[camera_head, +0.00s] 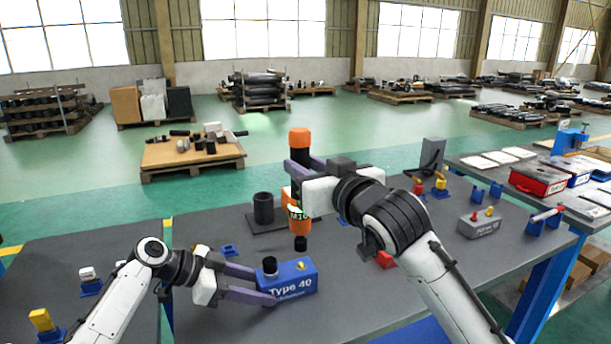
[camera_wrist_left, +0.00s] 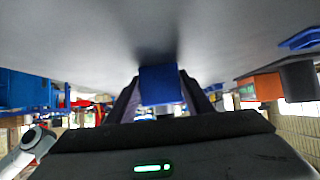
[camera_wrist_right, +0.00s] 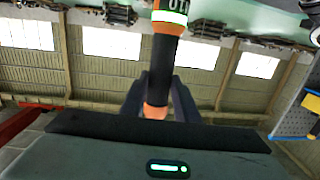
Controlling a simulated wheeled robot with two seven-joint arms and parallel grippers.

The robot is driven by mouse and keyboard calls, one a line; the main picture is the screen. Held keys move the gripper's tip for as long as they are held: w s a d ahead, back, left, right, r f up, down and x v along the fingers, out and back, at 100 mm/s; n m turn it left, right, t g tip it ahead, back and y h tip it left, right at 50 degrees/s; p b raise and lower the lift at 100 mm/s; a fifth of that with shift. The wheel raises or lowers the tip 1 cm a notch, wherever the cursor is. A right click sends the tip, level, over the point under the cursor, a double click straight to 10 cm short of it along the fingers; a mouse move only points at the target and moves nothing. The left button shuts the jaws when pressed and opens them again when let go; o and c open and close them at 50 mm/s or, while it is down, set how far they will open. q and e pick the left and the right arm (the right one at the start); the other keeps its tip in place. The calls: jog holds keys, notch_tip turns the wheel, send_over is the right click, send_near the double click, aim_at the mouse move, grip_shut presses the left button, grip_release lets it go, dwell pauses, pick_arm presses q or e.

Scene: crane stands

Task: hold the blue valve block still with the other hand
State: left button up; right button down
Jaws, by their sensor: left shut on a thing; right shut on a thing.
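The blue valve block (camera_head: 292,283), marked "Type 40", sits on the grey table with a black cap on its left part and a small yellow part on top. My left gripper (camera_head: 262,284) is shut on the block from the left; the block also shows between its fingers in the left wrist view (camera_wrist_left: 160,85). My right gripper (camera_head: 293,178) is shut on an orange and black power tool (camera_head: 299,142). The tool also shows between the fingers in the right wrist view (camera_wrist_right: 166,60).
A black cylinder on a base (camera_head: 264,209) stands behind the tool. A grey block (camera_head: 479,225) with red and yellow parts lies at the right of the table. A red part (camera_head: 386,259) lies beneath my right arm. Small blue holders stand around the table.

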dwell(0.3)
pick_arm(q)
jog(key=o, duration=1.4)
jog(key=shift+c, duration=0.2)
